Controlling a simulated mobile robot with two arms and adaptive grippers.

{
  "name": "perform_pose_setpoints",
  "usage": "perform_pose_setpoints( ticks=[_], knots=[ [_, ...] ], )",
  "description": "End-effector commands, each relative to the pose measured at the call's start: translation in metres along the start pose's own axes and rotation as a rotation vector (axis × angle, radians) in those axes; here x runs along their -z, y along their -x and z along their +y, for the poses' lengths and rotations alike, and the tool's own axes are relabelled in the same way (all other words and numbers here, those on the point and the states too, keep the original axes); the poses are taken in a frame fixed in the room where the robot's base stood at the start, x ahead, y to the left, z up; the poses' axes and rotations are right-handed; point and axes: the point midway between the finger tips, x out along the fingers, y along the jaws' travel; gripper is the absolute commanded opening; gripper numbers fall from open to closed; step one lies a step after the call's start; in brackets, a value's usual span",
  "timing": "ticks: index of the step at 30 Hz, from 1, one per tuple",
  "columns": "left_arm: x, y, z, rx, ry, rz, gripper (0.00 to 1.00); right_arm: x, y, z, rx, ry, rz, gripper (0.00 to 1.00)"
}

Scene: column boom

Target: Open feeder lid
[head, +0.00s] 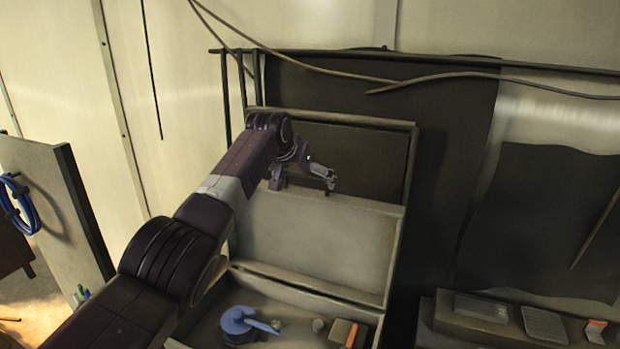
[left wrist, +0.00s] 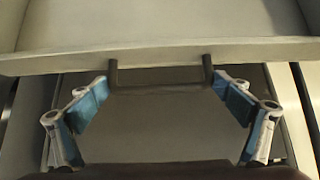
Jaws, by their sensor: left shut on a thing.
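The feeder lid (head: 315,240) is a pale grey panel with a raised rim, standing up steeply above the open feeder box (head: 205,325). My left gripper (head: 322,178) is at the lid's upper edge, with its arm reaching across from the lower left. In the left wrist view, the dark bar handle (left wrist: 160,88) on the lid's edge (left wrist: 70,62) lies between the blue-padded fingers of the left gripper (left wrist: 160,105). In the head view the handle is too small to make out. My right gripper is not in view.
Inside the box are a blue pot-like item (head: 240,325), small grey pieces and a tan block (head: 345,333). A dark framed panel (head: 360,160) stands behind the lid. A grey partition with a blue coil (head: 20,205) is at left. A low shelf (head: 450,315) is at right.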

Motion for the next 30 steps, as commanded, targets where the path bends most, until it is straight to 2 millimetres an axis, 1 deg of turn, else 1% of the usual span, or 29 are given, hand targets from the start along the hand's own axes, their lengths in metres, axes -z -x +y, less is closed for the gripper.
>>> perform_pose_setpoints(
  ticks=[4, 11, 12, 14, 20, 23, 25, 30],
  knots=[
    [-0.0010, 0.0007, 0.0006, -0.001, -0.002, -0.007, 0.50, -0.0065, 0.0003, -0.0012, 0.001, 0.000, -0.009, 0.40],
    [-0.0018, 0.0004, 0.0007, -0.001, -0.002, -0.009, 0.50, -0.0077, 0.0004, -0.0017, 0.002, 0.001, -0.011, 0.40],
    [-0.0019, 0.0004, 0.0007, -0.001, -0.001, -0.010, 0.95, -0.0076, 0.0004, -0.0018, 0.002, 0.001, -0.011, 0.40],
    [-0.0020, 0.0003, 0.0007, -0.001, -0.001, -0.010, 1.00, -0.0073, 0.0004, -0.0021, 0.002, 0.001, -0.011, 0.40],
    [-0.0019, 0.0001, 0.0003, -0.001, -0.001, -0.009, 1.00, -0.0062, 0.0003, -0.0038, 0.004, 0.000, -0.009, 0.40],
    [-0.0019, 0.0002, 0.0001, 0.000, 0.000, -0.008, 1.00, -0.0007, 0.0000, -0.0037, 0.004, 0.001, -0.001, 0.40],
    [-0.0018, 0.0012, -0.0001, -0.001, 0.000, -0.008, 1.00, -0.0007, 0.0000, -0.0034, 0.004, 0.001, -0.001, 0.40],
    [-0.0006, 0.0089, 0.0002, -0.002, 0.000, -0.006, 1.00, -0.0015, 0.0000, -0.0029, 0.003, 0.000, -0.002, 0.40]
  ],
)
